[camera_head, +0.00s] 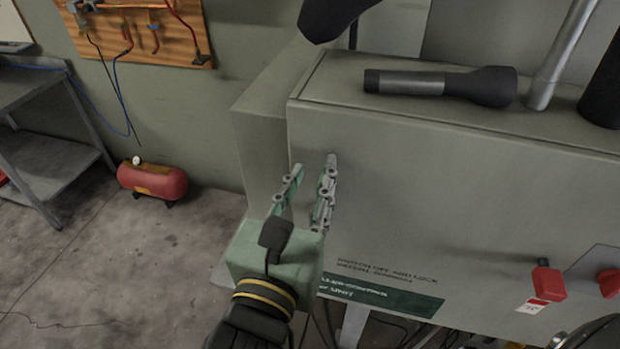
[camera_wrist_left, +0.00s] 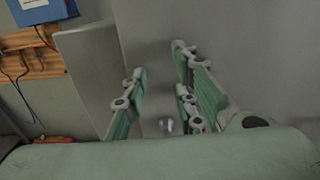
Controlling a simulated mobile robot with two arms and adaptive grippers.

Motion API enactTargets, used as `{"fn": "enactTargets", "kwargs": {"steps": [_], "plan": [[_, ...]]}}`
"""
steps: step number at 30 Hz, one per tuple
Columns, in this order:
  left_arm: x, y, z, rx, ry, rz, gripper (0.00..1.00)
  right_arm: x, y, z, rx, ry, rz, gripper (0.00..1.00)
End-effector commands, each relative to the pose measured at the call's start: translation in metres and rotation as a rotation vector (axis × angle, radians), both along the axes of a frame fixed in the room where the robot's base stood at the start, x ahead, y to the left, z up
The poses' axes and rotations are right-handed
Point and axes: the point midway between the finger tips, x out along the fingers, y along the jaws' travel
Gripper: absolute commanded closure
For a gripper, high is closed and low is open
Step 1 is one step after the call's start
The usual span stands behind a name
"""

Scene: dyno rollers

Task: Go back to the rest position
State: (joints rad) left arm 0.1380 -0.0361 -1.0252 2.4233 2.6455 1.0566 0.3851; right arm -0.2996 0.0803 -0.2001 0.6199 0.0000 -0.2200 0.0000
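My left gripper (camera_head: 310,178) is in front of the left part of a grey-green control cabinet (camera_head: 420,200). Its green and grey fingers point up and stand apart, with nothing seen between them. In the left wrist view the fingers (camera_wrist_left: 160,85) also stand apart, with the cabinet's grey face behind them. I cannot tell whether they touch the cabinet. My right gripper is not in view.
A black and grey flashlight (camera_head: 440,84) lies on top of the cabinet. A red switch handle (camera_head: 547,283) is low on the front at right. A red compressor (camera_head: 152,180) and a metal table (camera_head: 45,150) stand at left. Floor between them and the cabinet is clear.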

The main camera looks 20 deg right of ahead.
Motion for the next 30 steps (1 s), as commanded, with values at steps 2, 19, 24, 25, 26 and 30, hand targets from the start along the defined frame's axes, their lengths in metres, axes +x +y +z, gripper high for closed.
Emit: {"fn": "enactTargets", "kwargs": {"steps": [2,19,24,25,26,30], "plan": [[0.0,0.0,0.007,-0.001,0.0,-0.001,0.74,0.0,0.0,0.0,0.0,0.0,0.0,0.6],[0.001,0.002,0.01,-0.001,-0.007,0.005,0.74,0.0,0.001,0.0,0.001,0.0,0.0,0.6],[0.017,0.03,0.033,-0.013,-0.14,0.108,0.74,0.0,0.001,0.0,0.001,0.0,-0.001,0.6],[0.021,0.039,0.041,-0.011,-0.186,0.142,0.74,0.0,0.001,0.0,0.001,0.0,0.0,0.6],[0.024,0.049,0.049,-0.005,-0.239,0.176,0.74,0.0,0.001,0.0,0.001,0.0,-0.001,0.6],[0.025,0.099,0.091,0.091,-0.551,0.359,0.74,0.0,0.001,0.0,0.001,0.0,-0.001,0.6]]}}
